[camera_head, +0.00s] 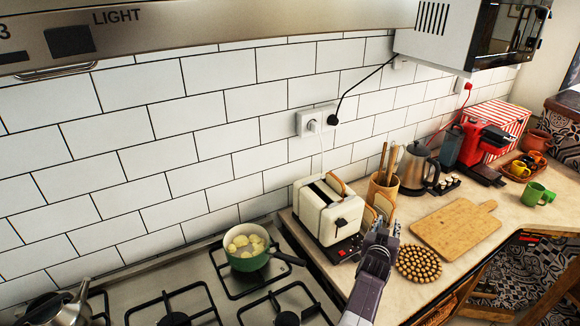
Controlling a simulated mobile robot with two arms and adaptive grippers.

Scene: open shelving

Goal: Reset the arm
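My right gripper (382,236) reaches up from the bottom, over the counter between the white toaster (325,214) and a round beaded trivet (418,263). A toasted slice (337,184) sticks up from the toaster slot. My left gripper is not in view.
A green pot (247,262) with yellowish pieces sits on the gas hob (150,285) at left. A utensil holder (381,190), kettle (413,166), cutting board (455,229), red coffee machine (470,145) and green mug (537,194) stand right. A microwave (440,38) hangs above.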

